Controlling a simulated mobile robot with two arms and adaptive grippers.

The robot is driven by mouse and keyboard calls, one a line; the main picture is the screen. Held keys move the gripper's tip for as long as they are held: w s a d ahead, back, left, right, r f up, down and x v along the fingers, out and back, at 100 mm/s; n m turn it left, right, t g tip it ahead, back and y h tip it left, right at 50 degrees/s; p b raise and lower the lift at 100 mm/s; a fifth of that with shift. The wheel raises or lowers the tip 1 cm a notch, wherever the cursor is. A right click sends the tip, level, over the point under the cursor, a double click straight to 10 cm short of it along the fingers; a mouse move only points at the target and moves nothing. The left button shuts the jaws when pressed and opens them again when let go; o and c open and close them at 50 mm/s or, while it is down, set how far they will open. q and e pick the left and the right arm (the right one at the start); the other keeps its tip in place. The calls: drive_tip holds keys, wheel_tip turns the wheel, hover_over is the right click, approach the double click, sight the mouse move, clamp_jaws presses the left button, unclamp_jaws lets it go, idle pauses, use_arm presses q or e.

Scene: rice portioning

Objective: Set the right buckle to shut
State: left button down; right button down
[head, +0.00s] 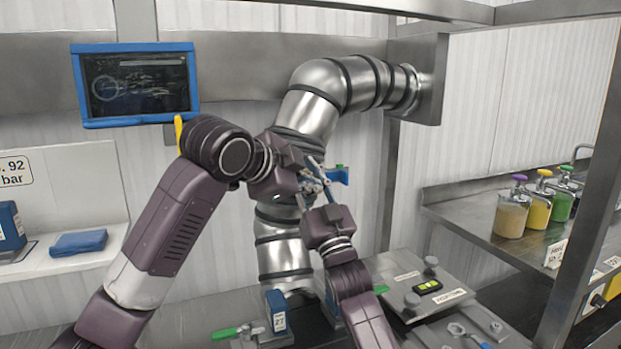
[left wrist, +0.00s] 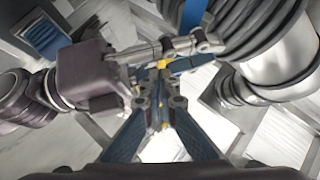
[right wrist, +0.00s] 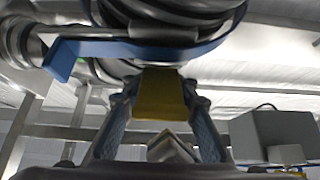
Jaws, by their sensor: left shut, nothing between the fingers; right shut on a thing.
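The right buckle shows as a blue piece (head: 338,175) beside the steel pipe in the head view, largely hidden by my grippers. In the right wrist view its blue bar (right wrist: 115,48) runs across below the ribbed pipe, and a yellow tab (right wrist: 160,96) sits between my fingers. My right gripper (head: 314,186) is shut on this tab; its fingers also show in the right wrist view (right wrist: 160,104). My left gripper (head: 322,178) is shut and empty, very close to the right one. In the left wrist view its fingertips (left wrist: 163,84) meet just below the right gripper's fingers (left wrist: 185,46).
The steel pipe (head: 320,88) bends close behind both grippers. A blue-framed screen (head: 135,84) hangs at the upper left. Sauce pumps (head: 511,212) stand on the right shelf (head: 465,222). A bench with a green handle (head: 225,333) and metal plates (head: 405,300) lies below.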

use_arm(q)
drive_tip(key=shift+w+a+f, duration=0.1)
drive_tip(key=shift+w+f, duration=0.2)
drive_tip(key=shift+w, duration=0.05)
use_arm(e)
drive_tip(key=shift+w+f, duration=0.1)
drive_tip(key=shift+f, duration=0.4)
use_arm(q)
drive_tip(key=shift+w+a+f+t, duration=0.15)
drive_tip(key=shift+w+f+t, duration=0.15)
drive_tip(key=shift+f, duration=0.25)
use_arm(e)
drive_tip(key=shift+r, duration=0.1)
drive_tip(key=c, duration=1.5)
unclamp_jaws()
drive_tip(key=shift+r, duration=0.15)
drive_tip(key=shift+r, duration=0.1)
